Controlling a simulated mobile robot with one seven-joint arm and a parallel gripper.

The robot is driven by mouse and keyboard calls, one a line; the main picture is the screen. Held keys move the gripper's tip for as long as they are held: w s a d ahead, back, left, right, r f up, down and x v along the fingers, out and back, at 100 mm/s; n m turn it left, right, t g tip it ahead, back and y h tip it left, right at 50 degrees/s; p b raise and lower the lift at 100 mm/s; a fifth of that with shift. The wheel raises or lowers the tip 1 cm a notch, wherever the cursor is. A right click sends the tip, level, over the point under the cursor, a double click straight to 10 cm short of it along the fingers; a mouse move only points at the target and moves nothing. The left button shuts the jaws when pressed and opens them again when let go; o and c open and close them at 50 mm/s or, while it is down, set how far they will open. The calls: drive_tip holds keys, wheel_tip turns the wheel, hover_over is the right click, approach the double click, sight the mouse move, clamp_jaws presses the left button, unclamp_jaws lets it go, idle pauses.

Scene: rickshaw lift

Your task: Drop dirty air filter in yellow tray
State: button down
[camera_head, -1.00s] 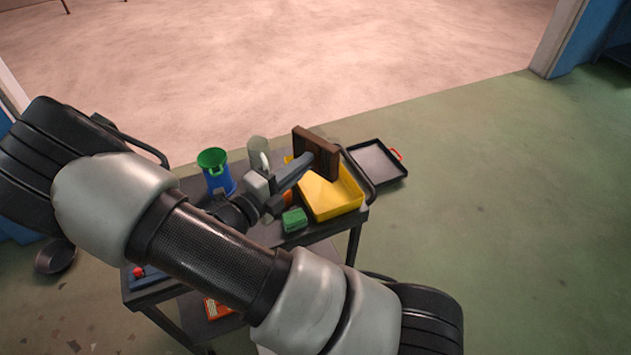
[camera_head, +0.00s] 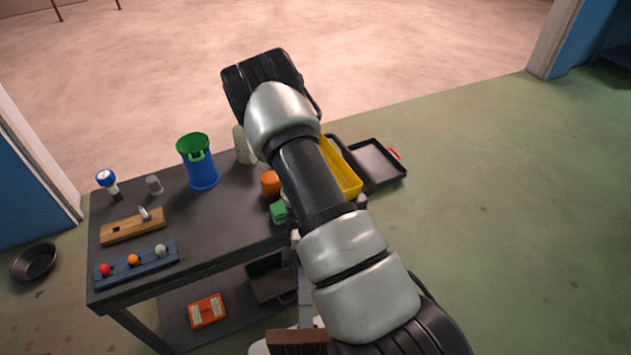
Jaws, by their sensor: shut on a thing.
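The dirty air filter (camera_head: 297,342) is a brown ribbed panel at the bottom edge of the view, partly cut off. My gripper (camera_head: 306,312) is shut on it, low in front of the cart and close to my base. My arm links cover part of the gripper. The yellow tray (camera_head: 346,172) is on the right end of the cart top. My arm hides its left part, and its visible inside looks empty. The filter is well apart from the tray, towards me.
The dark cart top (camera_head: 235,215) holds a blue bin with green rim (camera_head: 200,168), an orange cylinder (camera_head: 270,184), a green block (camera_head: 278,211) and a wooden block (camera_head: 133,227). A black tray (camera_head: 376,160) lies beyond the right end. Floor at right is clear.

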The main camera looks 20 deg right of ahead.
drive_tip(key=w+a+f+m+t+y+b, duration=0.1)
drive_tip(key=w+a+m+t+y+b, duration=0.2)
drive_tip(key=w+m+t+y, duration=0.45)
drive_tip(key=w+a+f+m+t+y+b, duration=0.25)
drive_tip(key=w+m+t+y, duration=0.2)
drive_tip(key=w+t, duration=0.45)
drive_tip(key=w+d+r+m+t+h+b, duration=0.1)
drive_tip(key=w+d+m+t, duration=0.2)
drive_tip(key=w+t, duration=0.1)
drive_tip(key=w+d+r+m+t+h+b, duration=0.1)
drive_tip(key=w+d+m+t+h, duration=0.1)
drive_tip(key=w, duration=0.4)
drive_tip(key=w+d+r+m+t+h+b, duration=0.1)
drive_tip(key=w+d+r+m+t, duration=0.1)
drive_tip(key=w+d+m+t, duration=0.2)
drive_tip(key=shift+w+d+m+t, duration=0.3)
drive_tip(key=shift+w+d+t, duration=0.35)
drive_tip(key=shift+t, duration=0.2)
drive_tip(key=w+d+r+m+t+h+b, duration=0.25)
drive_tip(key=d+m+h, duration=0.2)
drive_tip(key=d, duration=0.45)
drive_tip(key=w+d+r+m+t+h+b, duration=0.1)
drive_tip(key=w+d+r+m+t+h, duration=0.2)
drive_tip(key=d+h, duration=0.4)
wheel_tip(320, 180, down, 6)
drive_tip(key=s+d+y+b, duration=0.1)
drive_tip(key=b, duration=0.1)
drive_tip(key=shift+s+f, duration=0.15)
drive_tip(key=shift+f, duration=0.1)
